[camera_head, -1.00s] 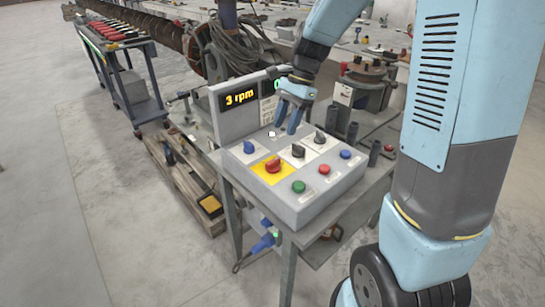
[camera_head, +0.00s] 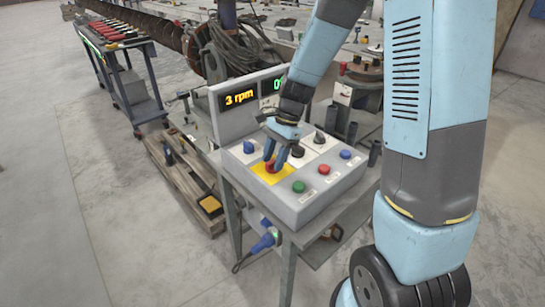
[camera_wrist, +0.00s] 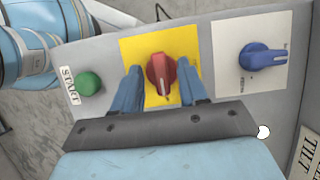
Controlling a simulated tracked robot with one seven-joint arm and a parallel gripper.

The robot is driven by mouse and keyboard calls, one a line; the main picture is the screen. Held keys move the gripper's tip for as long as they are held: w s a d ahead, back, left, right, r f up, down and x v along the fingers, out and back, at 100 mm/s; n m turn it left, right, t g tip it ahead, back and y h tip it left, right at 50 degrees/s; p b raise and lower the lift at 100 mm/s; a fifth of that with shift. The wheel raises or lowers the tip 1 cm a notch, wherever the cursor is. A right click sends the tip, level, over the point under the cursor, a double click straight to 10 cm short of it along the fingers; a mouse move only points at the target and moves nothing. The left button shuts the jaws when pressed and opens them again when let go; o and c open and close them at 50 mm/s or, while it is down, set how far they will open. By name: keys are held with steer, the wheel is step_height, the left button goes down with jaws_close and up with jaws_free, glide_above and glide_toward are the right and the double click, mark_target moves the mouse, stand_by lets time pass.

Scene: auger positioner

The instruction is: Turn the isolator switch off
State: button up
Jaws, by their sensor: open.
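The isolator switch is a red rotary knob (camera_wrist: 160,75) on a yellow plate (camera_wrist: 190,48) on the control box (camera_head: 303,213). In the wrist view its white mark points toward my gripper. My gripper (camera_wrist: 163,80) is open, with one blue finger on each side of the red knob. I cannot tell whether the fingers touch it. In the head view my gripper (camera_head: 274,163) hangs over the yellow plate (camera_head: 268,178) and hides most of the knob.
Beside it are a blue knob (camera_wrist: 262,57) and a green START button (camera_wrist: 90,83). In the head view a black knob (camera_head: 319,136), a blue button (camera_head: 345,155) and a red button (camera_head: 324,170) share the panel. A display (camera_head: 237,98) reads 3 rpm.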

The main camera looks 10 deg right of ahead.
jaws_close()
